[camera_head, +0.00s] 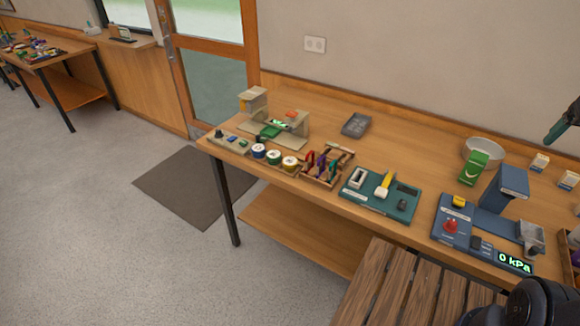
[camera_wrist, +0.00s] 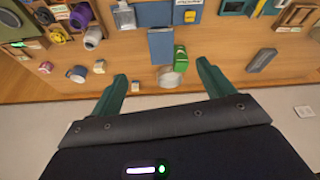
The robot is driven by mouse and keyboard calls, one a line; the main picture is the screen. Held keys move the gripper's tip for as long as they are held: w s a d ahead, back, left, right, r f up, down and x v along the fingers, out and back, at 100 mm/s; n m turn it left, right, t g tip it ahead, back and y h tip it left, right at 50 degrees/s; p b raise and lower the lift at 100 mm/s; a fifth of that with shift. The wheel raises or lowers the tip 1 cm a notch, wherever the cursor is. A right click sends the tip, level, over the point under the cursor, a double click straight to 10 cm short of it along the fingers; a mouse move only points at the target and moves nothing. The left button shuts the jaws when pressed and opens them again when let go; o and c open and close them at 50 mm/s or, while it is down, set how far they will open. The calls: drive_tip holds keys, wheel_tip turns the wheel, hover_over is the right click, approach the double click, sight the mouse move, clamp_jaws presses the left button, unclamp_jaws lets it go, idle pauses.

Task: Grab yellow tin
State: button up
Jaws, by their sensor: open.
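A small round tin with a yellowish side (camera_head: 290,163) stands at the front edge of the long wooden table, at the right end of a row with a green tin (camera_head: 273,157) and a blue tin (camera_head: 258,151). I cannot clearly pick it out in the wrist view. My gripper (camera_wrist: 162,72) is open and empty, its green fingers apart above the table's back part near the wall. In the head view one green finger shows at the right edge, far to the right of the tins.
A wooden rack of tools (camera_head: 323,168) stands right beside the yellow tin. A teal tray (camera_head: 365,197), a blue pressure device (camera_head: 450,222), a green carton (camera_head: 474,168) and a pale bowl (camera_head: 484,149) are farther right. A slatted wooden surface (camera_head: 400,285) is in front. Bare tabletop lies behind the rack.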

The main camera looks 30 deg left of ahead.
drive_tip(key=w+a+f+n+g, duration=0.1)
drive_tip(key=w+a+n, duration=0.3)
drive_tip(key=a, duration=0.7)
drive_tip(key=w+a+f+n+g, duration=0.15)
drive_tip(key=w+a, duration=0.45)
drive_tip(key=a, duration=0.6)
drive_tip(key=w+a+f+n, duration=0.1)
drive_tip(key=w+a+n, duration=0.25)
drive_tip(key=a, duration=0.75)
drive_tip(key=n+g+h, duration=0.2)
drive_tip(key=n, duration=0.5)
approach(290, 161)
drive_tip(key=f, duration=0.2)
drive_tip(key=d+f, duration=0.1)
drive_tip(key=shift+s+f+t, duration=0.25)
drive_tip(key=shift+s+f, duration=0.05)
drive_tip(key=shift+f, duration=0.05)
drive_tip(key=shift+w+f, duration=0.15)
drive_tip(key=shift+f, duration=2.4)
drive_tip(key=c, duration=1)
drive_tip(key=shift+r, duration=0.1)
drive_tip(key=shift+c, duration=0.2)
